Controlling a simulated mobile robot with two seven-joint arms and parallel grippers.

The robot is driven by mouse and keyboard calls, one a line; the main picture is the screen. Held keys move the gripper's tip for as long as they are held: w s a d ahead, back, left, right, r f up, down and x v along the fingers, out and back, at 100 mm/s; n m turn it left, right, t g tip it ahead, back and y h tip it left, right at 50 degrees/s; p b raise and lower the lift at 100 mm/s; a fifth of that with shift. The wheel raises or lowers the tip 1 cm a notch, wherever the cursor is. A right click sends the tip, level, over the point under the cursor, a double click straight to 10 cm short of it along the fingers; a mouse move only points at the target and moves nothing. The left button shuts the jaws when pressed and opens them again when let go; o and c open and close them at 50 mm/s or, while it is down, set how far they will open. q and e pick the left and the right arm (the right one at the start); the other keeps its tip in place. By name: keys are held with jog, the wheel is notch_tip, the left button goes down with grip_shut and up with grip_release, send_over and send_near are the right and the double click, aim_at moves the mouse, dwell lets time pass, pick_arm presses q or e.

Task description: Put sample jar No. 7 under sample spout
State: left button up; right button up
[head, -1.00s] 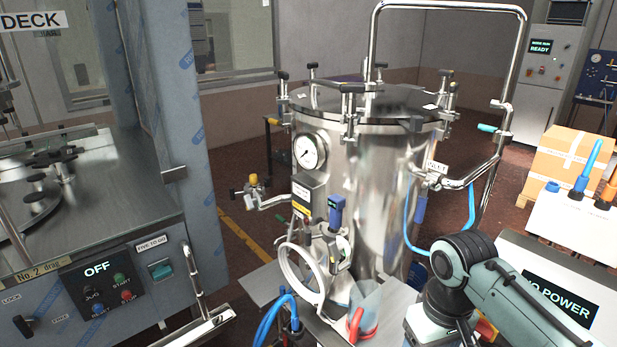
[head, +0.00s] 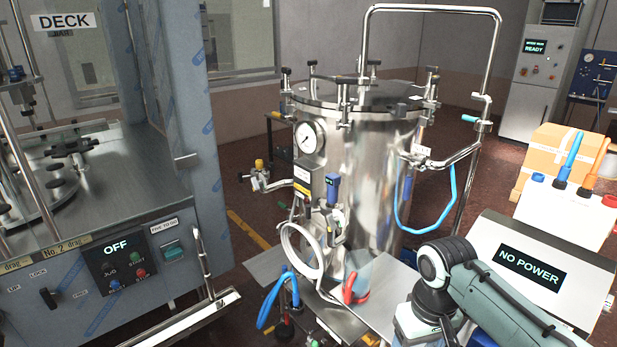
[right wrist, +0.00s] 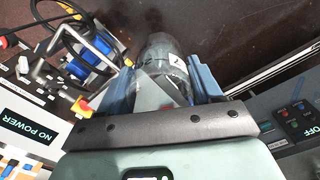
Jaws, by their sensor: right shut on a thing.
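A clear jar (right wrist: 174,62) with a white label lies between the blue fingers of my right gripper (right wrist: 160,78) in the right wrist view. The label seems to read 7. The gripper is shut on the jar. In the head view my right arm comes in at the lower right, and its fingers and the jar are out of sight or hidden. A steel vessel (head: 370,190) stands in the middle. A valve with a blue handle (head: 332,188) sits low on its front; I cannot tell whether this is the sample spout. My left gripper is not in view.
A white hose loop (head: 288,245) and a clear item with a red handle (head: 355,288) are by a metal shelf (head: 395,308) at the vessel's foot. A NO POWER box (head: 530,262) stands right. An OFF-panel machine (head: 125,265) stands left, its open tray (head: 190,322) jutting out.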

jog(key=w+a+f+m, duration=0.1)
jog(key=w+f, duration=0.4)
jog(key=f, duration=0.5)
jog(key=w+a+f+m, duration=0.1)
jog(key=w+f, duration=0.3)
jog(key=f, duration=0.6)
jog(key=s+f, duration=0.3)
jog(key=f, duration=0.3)
jog(key=shift+d+f, duration=0.15)
jog(key=shift+f, duration=0.2)
